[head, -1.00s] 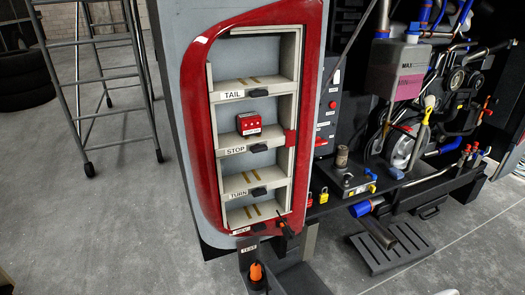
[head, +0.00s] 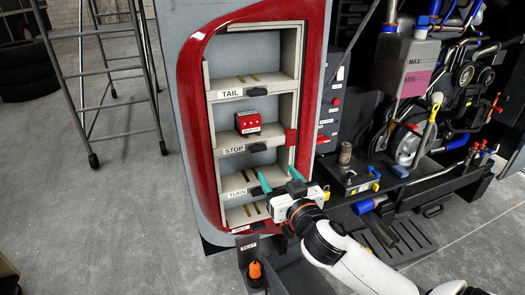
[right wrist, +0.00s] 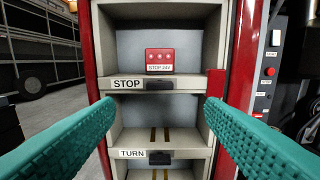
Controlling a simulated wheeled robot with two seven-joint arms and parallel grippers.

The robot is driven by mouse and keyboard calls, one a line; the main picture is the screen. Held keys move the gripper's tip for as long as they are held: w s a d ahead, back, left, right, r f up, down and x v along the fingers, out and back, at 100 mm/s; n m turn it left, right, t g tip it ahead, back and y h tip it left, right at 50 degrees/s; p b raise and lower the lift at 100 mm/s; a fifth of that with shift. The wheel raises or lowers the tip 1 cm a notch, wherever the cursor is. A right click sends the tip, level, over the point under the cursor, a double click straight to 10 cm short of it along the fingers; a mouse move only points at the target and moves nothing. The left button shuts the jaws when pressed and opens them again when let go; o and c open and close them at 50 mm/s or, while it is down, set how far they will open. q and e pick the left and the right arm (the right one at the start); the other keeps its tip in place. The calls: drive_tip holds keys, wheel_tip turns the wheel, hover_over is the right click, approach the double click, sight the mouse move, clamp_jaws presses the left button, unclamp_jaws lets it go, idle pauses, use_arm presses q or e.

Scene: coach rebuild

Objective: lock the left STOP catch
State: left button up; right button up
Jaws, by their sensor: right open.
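The STOP bay, labelled STOP (head: 234,150), is in a red-framed lamp housing (head: 198,150). A red module (head: 248,122), marked STOP 24V in the right wrist view (right wrist: 160,61), stands in this bay. A black tab (head: 257,147) sits on the STOP shelf's front edge and also shows in the right wrist view (right wrist: 160,86). A red catch (head: 291,138) is at the bay's right side; it also shows in the right wrist view (right wrist: 216,83). I cannot tell whether it is locked. My right gripper (head: 280,177) is open and empty, below and in front of the catch. My left gripper is out of view.
TAIL (head: 231,93) and TURN (head: 237,193) shelves lie above and below STOP. A dark bench (head: 385,183) with tools and an engine area stand to the right. A TEST post (head: 248,247) with an orange plug is below. A wheeled scaffold (head: 110,80) stands left; floor there is free.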

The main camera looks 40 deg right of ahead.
sight(259, 150)
drive_tip(key=p+x, duration=0.3)
drive_tip(key=x, duration=0.7)
drive_tip(key=shift+w, duration=0.2)
drive_tip(key=shift+w+d+f, duration=0.1)
drive_tip(key=shift+w, duration=0.55)
drive_tip(key=shift+c, duration=0.5)
drive_tip(key=c, duration=0.9)
